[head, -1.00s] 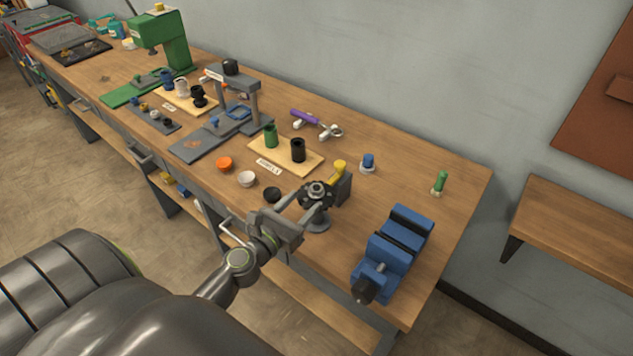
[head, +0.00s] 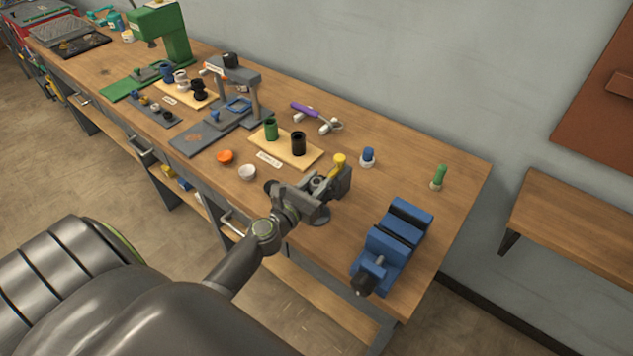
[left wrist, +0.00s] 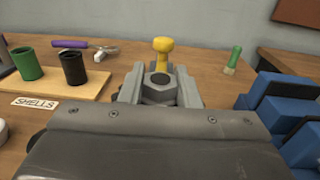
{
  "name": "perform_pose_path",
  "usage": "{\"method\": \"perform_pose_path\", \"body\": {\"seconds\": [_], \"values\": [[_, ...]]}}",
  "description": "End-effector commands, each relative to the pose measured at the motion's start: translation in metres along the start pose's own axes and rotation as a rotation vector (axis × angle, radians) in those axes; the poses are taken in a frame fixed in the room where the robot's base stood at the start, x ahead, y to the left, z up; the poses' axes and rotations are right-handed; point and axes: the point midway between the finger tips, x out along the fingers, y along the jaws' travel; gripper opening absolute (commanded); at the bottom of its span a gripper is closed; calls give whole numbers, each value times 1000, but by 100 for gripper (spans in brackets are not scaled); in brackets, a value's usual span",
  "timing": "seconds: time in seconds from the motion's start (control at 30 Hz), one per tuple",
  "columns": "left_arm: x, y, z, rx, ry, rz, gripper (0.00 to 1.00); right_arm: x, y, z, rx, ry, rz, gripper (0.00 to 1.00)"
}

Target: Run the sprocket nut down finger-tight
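The sprocket nut (left wrist: 158,91), a grey hexagonal piece with a dark round top, sits on a small stand (head: 319,219) near the bench's front edge. My left gripper (head: 321,185) is level with it. In the left wrist view the two fingers (left wrist: 159,82) flank the nut closely, one on each side, with no clear gap. They look shut on it, though the contact faces are hidden. In the head view the gripper covers most of the nut and what it sits on. My right gripper is not in view.
A yellow-topped piece (head: 339,161) stands just behind the nut. A blue vise (head: 398,240) is to the right. A shells board (head: 300,158) with green and black cylinders is to the left.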

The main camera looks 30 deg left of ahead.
Motion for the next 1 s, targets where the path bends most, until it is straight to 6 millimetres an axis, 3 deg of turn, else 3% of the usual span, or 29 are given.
{"method": "perform_pose_path", "body": {"seconds": [0.03, 0.13, 0.67, 1.0], "values": [[0, 0, 0, 0, 0, -1, 20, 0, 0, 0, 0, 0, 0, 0], [0, 0, 0, 0, 0, -1, 6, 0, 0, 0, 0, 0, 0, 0], [0, 1, -2, 1, -1, -78, 6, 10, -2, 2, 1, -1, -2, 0], [1, 2, -5, 5, -3, -281, 6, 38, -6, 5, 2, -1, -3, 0]]}}
